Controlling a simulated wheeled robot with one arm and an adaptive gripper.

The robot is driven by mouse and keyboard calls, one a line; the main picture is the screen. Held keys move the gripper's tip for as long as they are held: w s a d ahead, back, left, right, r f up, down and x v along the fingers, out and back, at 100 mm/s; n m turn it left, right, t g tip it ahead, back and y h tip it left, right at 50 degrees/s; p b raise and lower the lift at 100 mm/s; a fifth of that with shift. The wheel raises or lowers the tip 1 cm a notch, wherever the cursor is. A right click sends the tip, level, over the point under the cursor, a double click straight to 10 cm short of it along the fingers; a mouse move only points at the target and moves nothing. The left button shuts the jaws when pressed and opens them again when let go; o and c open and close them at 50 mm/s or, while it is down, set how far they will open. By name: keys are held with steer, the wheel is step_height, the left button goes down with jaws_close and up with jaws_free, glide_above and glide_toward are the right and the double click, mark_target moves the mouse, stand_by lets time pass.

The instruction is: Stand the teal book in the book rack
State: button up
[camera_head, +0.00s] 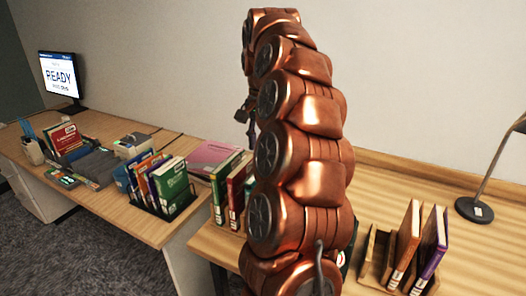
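My copper-coloured arm stands in the middle of the camera_head view and hides much of the right desk. A dark part that looks like my gripper (245,110) shows at the arm's upper left edge. Its fingers are mostly hidden, so I cannot tell if it is open, shut or holding something. A wooden book rack (371,262) stands on the right desk. An orange-brown book (405,245) and a purple book (432,248) stand in it, leaning slightly. I cannot make out a clearly teal book. A small dark green patch (346,258) shows at the arm's right edge, mostly hidden.
Green and dark red books (226,190) stand left of my arm, near a flat pink item (212,155). A black holder with several books (172,185) and a sorter with bins (92,165) are further left. A lamp (474,208) stands at right.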

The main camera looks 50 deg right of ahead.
steer(key=shift+r, duration=0.45)
steer(key=shift+a, duration=0.1)
steer(key=shift+a, duration=0.35)
steer(key=s+a+f+n, duration=0.25)
steer(key=a+n, duration=0.25)
steer(key=a, duration=0.6)
steer(key=s+a+f+n, duration=0.2)
steer(key=s+a+n, duration=0.15)
steer(key=a, duration=0.65)
steer(key=s+a+f+n, duration=0.2)
steer(key=s+a+f, duration=0.1)
steer(key=s, duration=0.3)
steer(key=s+a+f+n+g, duration=0.1)
steer(key=s+a+f+n, duration=0.1)
steer(key=s, duration=0.4)
steer(key=s+a+f+n, duration=0.2)
steer(key=s+a+f, duration=0.3)
steer(key=f, duration=0.1)
steer(key=shift+s+g, duration=0.4)
steer(key=shift+f, duration=0.1)
